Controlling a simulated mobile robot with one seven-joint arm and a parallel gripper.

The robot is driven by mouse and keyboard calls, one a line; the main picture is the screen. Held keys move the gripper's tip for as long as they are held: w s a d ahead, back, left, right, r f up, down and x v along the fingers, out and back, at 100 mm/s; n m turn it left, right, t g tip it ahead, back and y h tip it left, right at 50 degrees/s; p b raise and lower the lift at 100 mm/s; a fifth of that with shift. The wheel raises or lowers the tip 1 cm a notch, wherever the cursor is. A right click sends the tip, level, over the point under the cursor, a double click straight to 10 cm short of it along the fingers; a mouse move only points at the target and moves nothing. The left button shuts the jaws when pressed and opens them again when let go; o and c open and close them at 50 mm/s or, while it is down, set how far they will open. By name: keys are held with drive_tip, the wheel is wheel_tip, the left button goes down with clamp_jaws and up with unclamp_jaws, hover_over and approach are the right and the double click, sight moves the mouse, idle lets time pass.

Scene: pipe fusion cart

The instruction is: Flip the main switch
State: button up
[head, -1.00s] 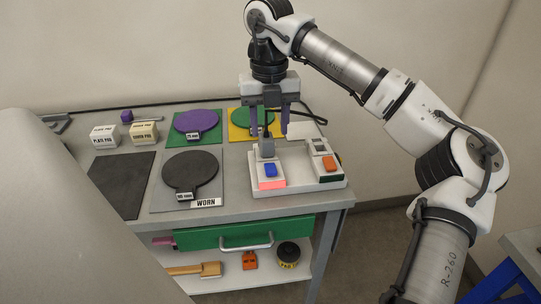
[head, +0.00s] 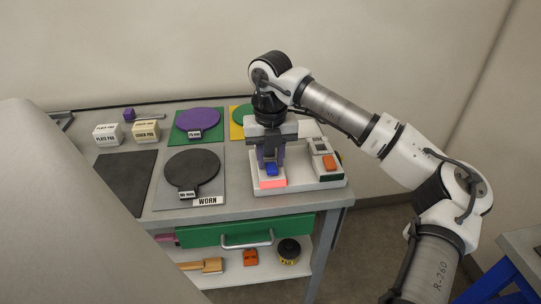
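A pale switch tray (head: 320,180) sits at the right end of the bench top. Its left module has a blue rocker (head: 271,169) above a lit red front panel (head: 270,183). Its right module has an orange rocker (head: 329,161). No readable label tells which is the main switch. My gripper (head: 270,161) points down over the left module, its purple fingers just behind the blue rocker. The grey upright part of that module is mostly hidden by the fingers. I cannot tell whether they touch or grip it.
A worn plate with a grey disc (head: 190,168) lies left of the tray. Behind are a purple disc (head: 198,119) and a green disc (head: 238,116). Two pad boxes (head: 146,131) stand at back left. A green drawer (head: 217,235) is below. Free floor lies to the right.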

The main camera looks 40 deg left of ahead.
drive_tip(key=c, duration=0.6)
drive_tip(key=b, duration=0.2)
drive_tip(key=t+y+b, duration=0.1)
drive_tip(key=b, duration=0.1)
drive_tip(key=shift+d+f, duration=0.2)
drive_tip(key=shift+f, duration=0.1)
drive_tip(key=t+y+b, duration=0.1)
drive_tip(key=b, duration=0.2)
drive_tip(key=shift+s+d+r+b, duration=0.1)
drive_tip(key=shift+s+d+b, duration=0.1)
drive_tip(key=shift+b, duration=0.1)
drive_tip(key=shift+s+r+y+b, duration=0.1)
drive_tip(key=shift+r+y+b, duration=0.25)
drive_tip(key=shift+b, duration=0.4)
drive_tip(key=o, duration=1)
drive_tip(key=shift+r, duration=0.15)
drive_tip(key=v, duration=1.3)
drive_tip(key=shift+s+d+r, duration=0.2)
drive_tip(key=shift+s+r, duration=0.05)
drive_tip(key=shift+s, duration=0.1)
